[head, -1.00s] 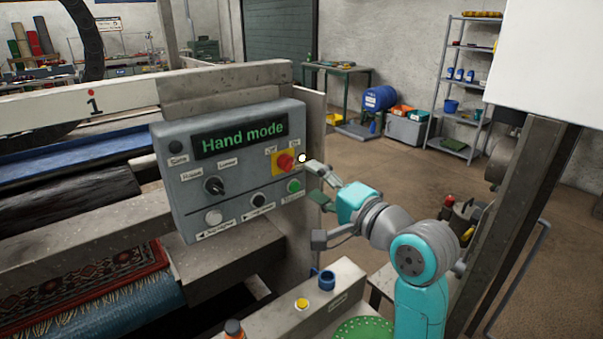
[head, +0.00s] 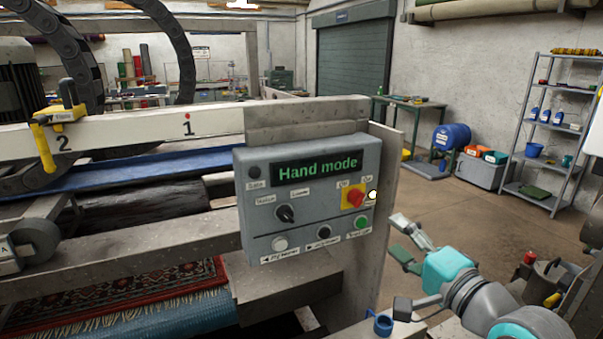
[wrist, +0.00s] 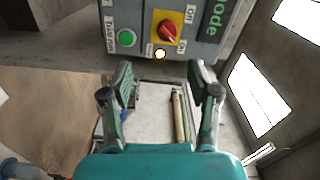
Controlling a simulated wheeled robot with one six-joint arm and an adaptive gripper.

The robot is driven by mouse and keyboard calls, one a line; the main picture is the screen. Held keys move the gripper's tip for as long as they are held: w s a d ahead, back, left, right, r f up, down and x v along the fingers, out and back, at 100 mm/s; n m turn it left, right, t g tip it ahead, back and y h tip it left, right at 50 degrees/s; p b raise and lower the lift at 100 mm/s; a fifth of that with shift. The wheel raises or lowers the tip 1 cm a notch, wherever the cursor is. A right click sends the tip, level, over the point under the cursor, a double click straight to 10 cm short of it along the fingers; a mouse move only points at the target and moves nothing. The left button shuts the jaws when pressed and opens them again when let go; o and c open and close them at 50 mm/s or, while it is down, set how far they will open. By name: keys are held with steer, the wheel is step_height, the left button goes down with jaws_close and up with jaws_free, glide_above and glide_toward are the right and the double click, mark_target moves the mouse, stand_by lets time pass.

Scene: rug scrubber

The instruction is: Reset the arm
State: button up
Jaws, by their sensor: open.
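My gripper (head: 408,242) is open and empty. In the head view it is at the lower right, to the right of the grey control panel (head: 258,218) and apart from it. The panel's screen (head: 317,168) reads "Hand mode". The panel carries a red rotary switch (head: 355,197) on a yellow plate, a lit white lamp (head: 373,195), a green button (head: 361,222), a black selector knob (head: 285,213) and more buttons below. In the wrist view the two fingers of my gripper (wrist: 161,85) stand apart, with the red switch (wrist: 168,31) and green button (wrist: 126,38) beyond them.
A red patterned rug (head: 120,290) lies below. Shelving (head: 548,135) and a blue barrel (head: 452,137) stand behind at right, with open floor before them.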

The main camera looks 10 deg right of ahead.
steer(key=s+f+n+h, duration=0.1)
steer(key=s+f+h, duration=0.1)
steer(key=s+f, duration=0.5)
steer(key=s+a+f+n+h, duration=0.1)
steer(key=s+f, duration=0.1)
steer(key=f, duration=0.8)
steer(key=s+f+h, duration=0.2)
steer(key=s+f, duration=0.3)
steer(key=f, duration=0.4)
steer(key=s+f+n, duration=0.2)
steer(key=s+n, duration=0.1)
steer(key=s, duration=0.6)
steer(key=s+a+f+n+g, duration=0.1)
steer(key=s+n, duration=0.3)
steer(key=s, duration=0.5)
steer(key=s+a+f+n+g, duration=0.1)
steer(key=s+f+n, duration=0.2)
steer(key=s, duration=0.7)
steer(key=shift+a+n, duration=0.25)
steer(key=shift+n, duration=0.05)
steer(key=shift+s, duration=0.1)
